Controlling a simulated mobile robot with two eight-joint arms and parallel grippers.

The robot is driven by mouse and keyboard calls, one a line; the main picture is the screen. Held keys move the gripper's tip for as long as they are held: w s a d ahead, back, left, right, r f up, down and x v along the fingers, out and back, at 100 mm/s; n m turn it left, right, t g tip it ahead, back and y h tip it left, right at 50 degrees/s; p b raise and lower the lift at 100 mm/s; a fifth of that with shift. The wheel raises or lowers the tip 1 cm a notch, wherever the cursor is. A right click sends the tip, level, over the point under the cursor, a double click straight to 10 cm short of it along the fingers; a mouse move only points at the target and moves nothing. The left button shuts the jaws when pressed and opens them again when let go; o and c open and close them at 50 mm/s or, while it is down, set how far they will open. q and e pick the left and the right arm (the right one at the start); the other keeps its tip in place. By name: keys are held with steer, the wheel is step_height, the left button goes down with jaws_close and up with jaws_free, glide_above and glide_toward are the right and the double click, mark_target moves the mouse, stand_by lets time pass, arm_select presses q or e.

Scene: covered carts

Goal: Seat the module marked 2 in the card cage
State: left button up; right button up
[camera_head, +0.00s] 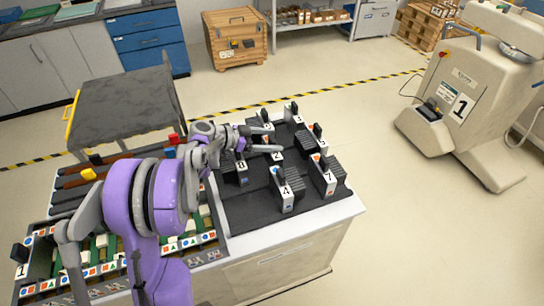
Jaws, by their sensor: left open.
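The module marked 2 (277,157) stands on a dark mat (245,208) on the cart top, among several other numbered modules. My left gripper (276,140) is open, its two fingers pointing right, at or just above module 2. The fingers partly hide it, and I cannot tell whether they touch it. The card cage (208,238) lies at the lower left, with green slots and a front strip of coloured symbols. My purple left arm hides much of its middle. A module marked 1 (20,268) is at its left end. My right gripper is not in view.
Module 8 (241,170) stands close below my left gripper; modules 4 (287,192) and 7 (328,178) stand nearer the front edge. A beige machine (475,95) stands at right; floor between is clear.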

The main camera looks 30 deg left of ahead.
arm_select(q)
steer(key=shift+w+d+f, duration=0.2)
steer(key=shift+w+d, duration=0.1)
steer(key=shift+w, duration=0.05)
jaws_close()
steer(key=shift+r, duration=0.1)
stand_by(1.1)
